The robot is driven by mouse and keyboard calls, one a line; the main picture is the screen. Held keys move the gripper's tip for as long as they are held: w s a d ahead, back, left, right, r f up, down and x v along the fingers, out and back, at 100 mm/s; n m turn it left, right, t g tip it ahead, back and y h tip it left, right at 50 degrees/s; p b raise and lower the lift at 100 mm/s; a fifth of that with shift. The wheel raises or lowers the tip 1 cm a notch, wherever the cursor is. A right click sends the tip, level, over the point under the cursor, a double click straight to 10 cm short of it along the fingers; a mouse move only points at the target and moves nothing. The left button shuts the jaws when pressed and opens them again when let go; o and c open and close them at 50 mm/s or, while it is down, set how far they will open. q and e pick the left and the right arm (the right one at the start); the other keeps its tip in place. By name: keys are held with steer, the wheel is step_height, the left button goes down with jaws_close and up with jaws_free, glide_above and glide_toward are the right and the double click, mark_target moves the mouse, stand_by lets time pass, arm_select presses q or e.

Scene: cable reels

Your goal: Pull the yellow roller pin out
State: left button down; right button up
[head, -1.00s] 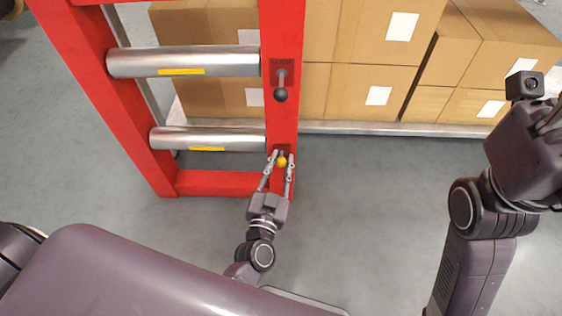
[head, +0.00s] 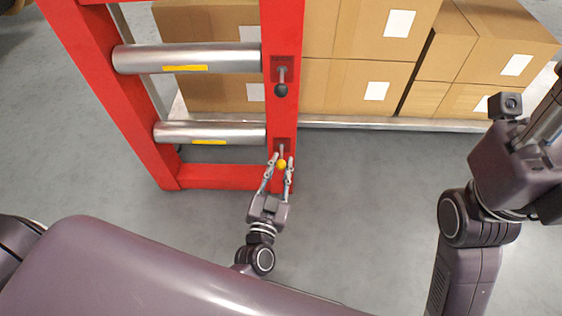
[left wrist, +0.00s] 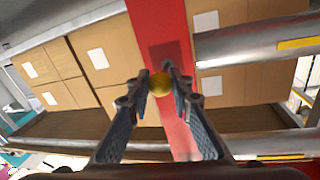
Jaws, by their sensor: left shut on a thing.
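The yellow roller pin shows as a yellow ball knob (head: 281,164) on a short grey shaft at the lower right of the red frame. My left gripper (head: 279,162) has its fingers closed around the knob from both sides. In the left wrist view the yellow knob (left wrist: 159,84) sits between the fingertips, in front of the red post. The shaft shows between the knob and the dark red recess in the post. How far the pin reaches inside the post is hidden. My right arm stands at the right, and its fingertips are out of view.
A dark-knobbed pin (head: 281,90) sits higher on the same red post (head: 283,120). Two metal rollers, upper (head: 190,58) and lower (head: 212,132), carry yellow labels. Cardboard boxes (head: 345,90) stand behind on a low platform. The grey floor right of the frame is clear.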

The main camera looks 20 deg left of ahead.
arm_select(q)
steer(key=shift+s+d+f, duration=0.1)
steer(key=shift+s+f, duration=0.05)
steer(key=c, duration=1.7)
jaws_free()
steer(key=shift+c, duration=0.2)
steer(key=s, duration=0.7)
steer(key=shift+s+d, duration=0.25)
